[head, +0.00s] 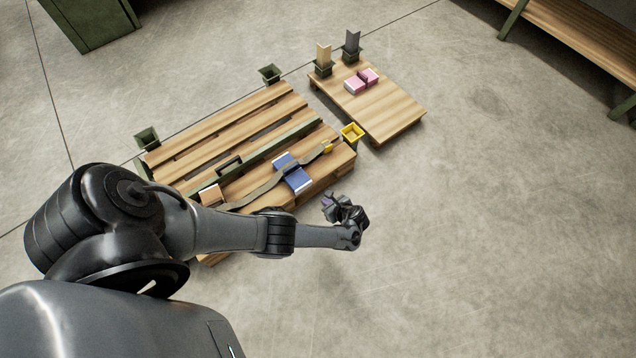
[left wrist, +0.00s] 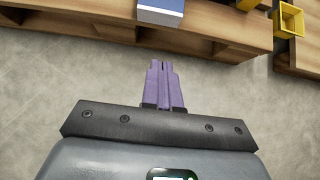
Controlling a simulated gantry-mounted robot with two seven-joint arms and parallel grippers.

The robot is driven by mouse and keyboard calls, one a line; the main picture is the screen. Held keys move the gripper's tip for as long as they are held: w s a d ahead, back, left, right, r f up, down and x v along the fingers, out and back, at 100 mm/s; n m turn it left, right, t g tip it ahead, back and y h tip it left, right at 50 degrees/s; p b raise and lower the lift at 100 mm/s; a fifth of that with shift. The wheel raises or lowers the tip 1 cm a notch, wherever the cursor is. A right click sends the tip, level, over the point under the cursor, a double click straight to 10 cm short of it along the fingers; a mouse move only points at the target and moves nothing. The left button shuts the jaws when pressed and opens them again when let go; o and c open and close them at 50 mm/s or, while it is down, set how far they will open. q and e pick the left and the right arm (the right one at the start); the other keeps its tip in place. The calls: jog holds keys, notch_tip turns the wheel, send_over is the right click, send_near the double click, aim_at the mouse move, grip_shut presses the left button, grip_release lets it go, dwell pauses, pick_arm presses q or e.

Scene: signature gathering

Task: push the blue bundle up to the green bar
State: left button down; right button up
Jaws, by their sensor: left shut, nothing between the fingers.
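The blue bundle (head: 299,182), with white edges, lies on the slatted wooden pallet on the near side of the green bar (head: 285,138). A narrow strip of wood shows between them. A dark strap crosses the bundle. In the left wrist view the bundle (left wrist: 160,8) shows at the top edge, partly cut off. My left gripper (head: 327,203) is beyond the pallet's near edge, over the floor, apart from the bundle. Its purple fingers (left wrist: 164,68) are shut with nothing between them. My right gripper is not in view.
The strap (head: 262,190) runs along the pallet (head: 215,122). A yellow open box (head: 352,132) sits at the pallet's right corner. A smaller wooden platform (head: 395,112) holds a pink bundle (head: 356,86). Bare floor (head: 480,220) is clear on the right.

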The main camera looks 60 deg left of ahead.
pick_arm(q)
jog(key=s+b+x, duration=0.1)
jog(key=b+x, duration=0.3)
jog(key=x, duration=0.2)
jog(key=b, duration=0.5)
send_near(304, 188)
jog(key=x, duration=0.5)
jog(key=shift+s+a+f, duration=0.1)
jog(key=shift+a+f, duration=0.1)
jog(key=shift+f, duration=0.05)
jog(key=shift+a, duration=0.1)
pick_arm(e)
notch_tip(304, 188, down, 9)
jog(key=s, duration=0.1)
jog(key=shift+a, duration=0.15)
